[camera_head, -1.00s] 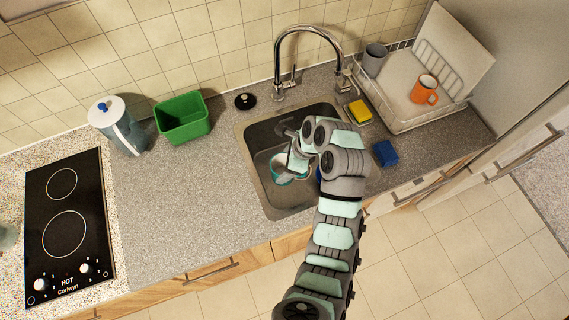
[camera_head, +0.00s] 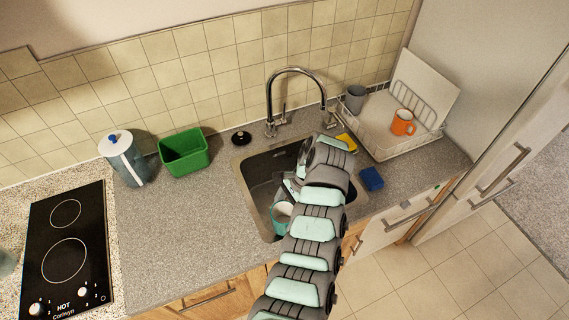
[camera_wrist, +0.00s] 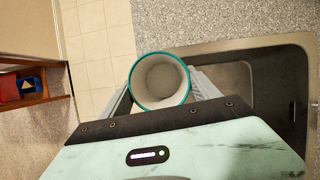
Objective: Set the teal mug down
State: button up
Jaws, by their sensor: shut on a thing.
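The teal mug (camera_head: 280,217) has a teal outside and a pale inside. In the head view it shows at the front left part of the sink (camera_head: 249,188), partly hidden by my arm. My gripper (camera_head: 289,192) is shut on it. In the wrist view the mug (camera_wrist: 160,80) is seen mouth-on and looks empty, with grey fingers of my gripper (camera_wrist: 163,95) at both sides. There it appears over the counter's front edge, with the sink (camera_wrist: 270,60) to its right. Its height above the surfaces cannot be told.
The counter left of the sink (camera_head: 190,230) is clear. A green bin (camera_head: 184,153) and a pitcher (camera_head: 126,160) stand behind it, the hob (camera_head: 67,250) beyond. Right are a yellow sponge (camera_head: 347,142), a blue sponge (camera_head: 371,179) and a rack (camera_head: 400,148) with orange (camera_head: 402,122) and grey (camera_head: 355,98) mugs.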

jog(key=a+r+n, duration=0.1)
jog(key=n, duration=0.1)
jog(key=a+r+n+g+h, duration=0.1)
jog(key=r+n, duration=0.1)
jog(key=n, duration=0.1)
jog(key=s+a+r+n+g+h, duration=0.1)
jog(key=n, duration=0.1)
jog(key=shift+a+r+n, duration=0.15)
jog(key=shift+r+n, duration=0.2)
jog(key=shift+n, duration=0.05)
jog(key=shift+w+d+r+n+g+h, duration=0.1)
jog(key=shift+d+r+n+h, duration=0.2)
jog(key=shift+r+n, duration=0.45)
jog(key=shift+w+d+r+n+g+h, duration=0.15)
jog(key=shift+r+n+h, duration=0.3)
jog(key=shift+n, duration=0.45)
jog(key=shift+w+d+r+n+g+h, duration=0.1)
jog(key=shift+d+r+n+h, duration=0.15)
jog(key=shift+r+n, duration=0.55)
